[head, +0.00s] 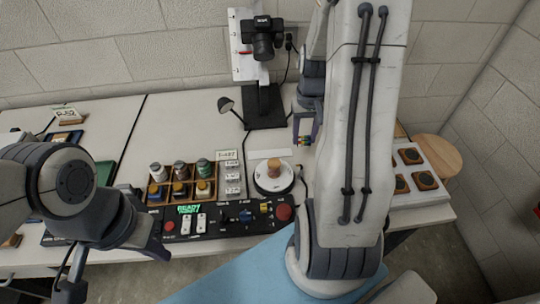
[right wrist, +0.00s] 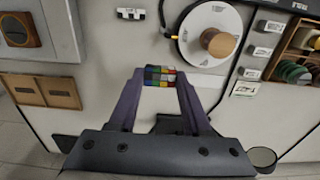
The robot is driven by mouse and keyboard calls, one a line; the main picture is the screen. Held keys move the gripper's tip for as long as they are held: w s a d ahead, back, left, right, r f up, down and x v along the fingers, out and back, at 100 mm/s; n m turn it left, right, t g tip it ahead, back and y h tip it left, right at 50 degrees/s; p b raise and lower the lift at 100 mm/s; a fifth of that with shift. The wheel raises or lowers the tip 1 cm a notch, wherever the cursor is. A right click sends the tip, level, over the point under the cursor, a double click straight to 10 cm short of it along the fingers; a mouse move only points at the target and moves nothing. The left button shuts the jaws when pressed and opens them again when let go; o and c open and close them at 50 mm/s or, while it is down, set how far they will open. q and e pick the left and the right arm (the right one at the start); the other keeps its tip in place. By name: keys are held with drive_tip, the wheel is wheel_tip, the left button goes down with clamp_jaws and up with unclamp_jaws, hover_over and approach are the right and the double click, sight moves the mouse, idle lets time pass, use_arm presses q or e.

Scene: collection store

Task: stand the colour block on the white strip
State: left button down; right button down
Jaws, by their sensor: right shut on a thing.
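My right gripper (head: 304,137) is shut on the small colour block (head: 306,142), a block with a grid of coloured squares. In the right wrist view the block (right wrist: 160,76) sits between the fingertips of the right gripper (right wrist: 158,82). Its height above the table is hard to judge. The white strip (head: 267,154) lies on the table behind the round turntable, to the left of the block and apart from it. My left gripper (head: 156,246) is low at the left, in front of the control panel; its fingers are too unclear to tell open or shut.
The turntable (head: 280,187) carries a wooden-looking round piece. A divided tray of jars (head: 168,196) and small label blocks (head: 232,178) stand left of it, the control panel (head: 225,222) in front. A camera stand (head: 264,112) is behind. My right arm covers the table's right part.

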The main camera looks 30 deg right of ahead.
drive_tip(key=p, duration=0.1)
hover_over(270, 153)
wheel_tip(270, 153, down, 7)
drive_tip(key=shift+a+r, duration=0.1)
wheel_tip(270, 153, down, 4)
drive_tip(key=shift+r+p, duration=0.1)
drive_tip(key=shift+p, duration=0.3)
drive_tip(key=shift+f, duration=0.25)
drive_tip(key=shift+c, duration=1.7)
unclamp_jaws()
